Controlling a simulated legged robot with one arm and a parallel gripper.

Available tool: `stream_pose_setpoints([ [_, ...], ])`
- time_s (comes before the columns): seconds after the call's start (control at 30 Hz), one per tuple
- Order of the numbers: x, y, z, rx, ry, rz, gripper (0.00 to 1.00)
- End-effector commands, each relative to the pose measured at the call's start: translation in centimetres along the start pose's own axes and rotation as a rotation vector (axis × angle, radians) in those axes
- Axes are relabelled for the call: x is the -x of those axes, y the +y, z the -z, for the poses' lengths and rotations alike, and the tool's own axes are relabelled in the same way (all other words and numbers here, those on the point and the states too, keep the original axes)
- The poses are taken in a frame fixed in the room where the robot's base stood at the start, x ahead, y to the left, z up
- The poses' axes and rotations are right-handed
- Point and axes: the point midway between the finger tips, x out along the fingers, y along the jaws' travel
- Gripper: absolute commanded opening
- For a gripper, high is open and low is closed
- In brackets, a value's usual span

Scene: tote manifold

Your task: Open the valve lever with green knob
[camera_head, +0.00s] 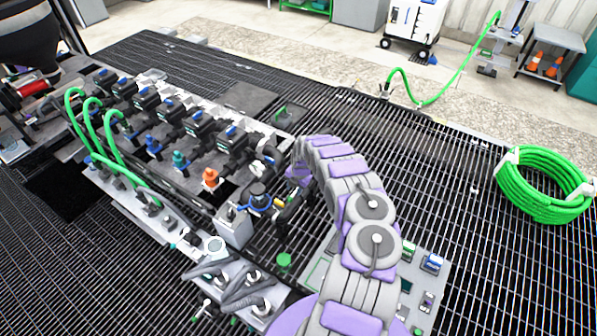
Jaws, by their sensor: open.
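A round green knob (284,260) shows low in the middle, just left of my arm, over the dark grating. The lever that bears it is hard to make out against the grating. My gripper (281,236) is dark and hangs from the purple and grey arm, pointing down. It is open and appears just above the green knob in the picture. I cannot tell whether it touches the knob or lever. The fingertips are small and partly lost against the dark background.
The manifold (235,228) stands left of my gripper, with orange (210,177), teal (179,158) and blue (152,140) fittings. Green hoses (92,120) arch over its left side. A grey panel (432,278) lies right of my arm. A coiled green hose (543,186) lies far right.

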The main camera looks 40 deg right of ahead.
Motion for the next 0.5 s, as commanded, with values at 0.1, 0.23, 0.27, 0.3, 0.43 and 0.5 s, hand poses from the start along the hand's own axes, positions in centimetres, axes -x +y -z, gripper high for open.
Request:
stream_pose_setpoints([
  [0.1, 2.2, 0.0, -0.1, 0.001, -0.007, 0.002, 0.41],
  [0.23, 4.1, -0.1, -0.1, 0.001, -0.004, 0.002, 0.41],
  [0.27, 4.6, -0.1, -0.2, 0.001, -0.004, 0.002, 0.41],
  [0.3, 5.3, 0.0, -0.2, 0.001, -0.004, 0.0, 0.41],
  [0.43, 7.3, 0.0, -0.2, 0.001, -0.002, 0.001, 0.41],
  [0.5, 8.5, 0.1, -0.1, 0.003, -0.003, 0.001, 0.41],
])
